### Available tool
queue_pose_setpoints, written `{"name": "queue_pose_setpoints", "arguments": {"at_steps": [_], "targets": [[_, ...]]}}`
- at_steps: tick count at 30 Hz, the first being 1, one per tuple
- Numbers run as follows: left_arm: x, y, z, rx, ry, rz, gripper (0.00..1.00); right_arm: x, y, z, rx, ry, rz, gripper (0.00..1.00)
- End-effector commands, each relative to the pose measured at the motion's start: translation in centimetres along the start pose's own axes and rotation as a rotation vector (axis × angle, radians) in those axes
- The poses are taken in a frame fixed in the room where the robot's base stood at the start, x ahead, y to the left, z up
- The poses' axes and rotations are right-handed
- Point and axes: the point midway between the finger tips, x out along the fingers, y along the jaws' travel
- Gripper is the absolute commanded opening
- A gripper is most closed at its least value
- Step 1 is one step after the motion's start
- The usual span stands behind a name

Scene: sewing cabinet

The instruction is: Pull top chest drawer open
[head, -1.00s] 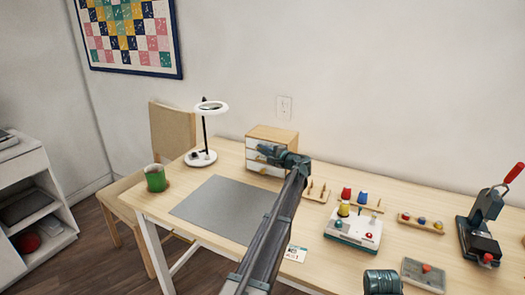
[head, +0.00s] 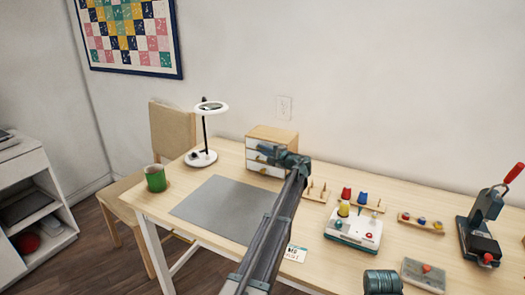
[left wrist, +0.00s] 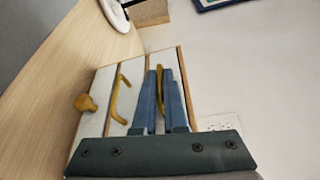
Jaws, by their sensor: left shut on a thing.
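The small wooden chest (head: 272,132) with white drawer fronts stands at the back of the table. In the left wrist view it appears turned sideways, its top to the right. The top drawer (left wrist: 157,59) has a yellow bar handle (left wrist: 159,91). My left gripper (head: 264,151) is at the chest front and hides part of it in the head view. In the left wrist view its two blue fingers (left wrist: 161,85) lie on either side of the top handle, shut on it. I cannot see a clear gap at the top drawer.
A ring lamp (head: 201,158) and green mug (head: 155,178) stand left. A grey mat (head: 222,208) lies in front.

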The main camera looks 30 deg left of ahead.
Motion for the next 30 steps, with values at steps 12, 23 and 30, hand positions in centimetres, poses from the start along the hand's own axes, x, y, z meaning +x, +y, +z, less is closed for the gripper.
{"name": "queue_pose_setpoints", "arguments": {"at_steps": [12,23,30], "targets": [[-0.1,0.1,-0.1,-0.003,0.002,0.003,0.0,0.0,0.0,0.0,0.0,0.0,0.0,0.5],[-1.9,1.1,4.0,-0.003,0.001,0.004,0.0,0.0,0.0,0.0,0.0,0.0,0.0,0.5],[-3.5,2.0,8.0,-0.003,0.002,0.004,0.0,0.0,0.0,0.0,0.0,0.0,0.0,0.5]]}}
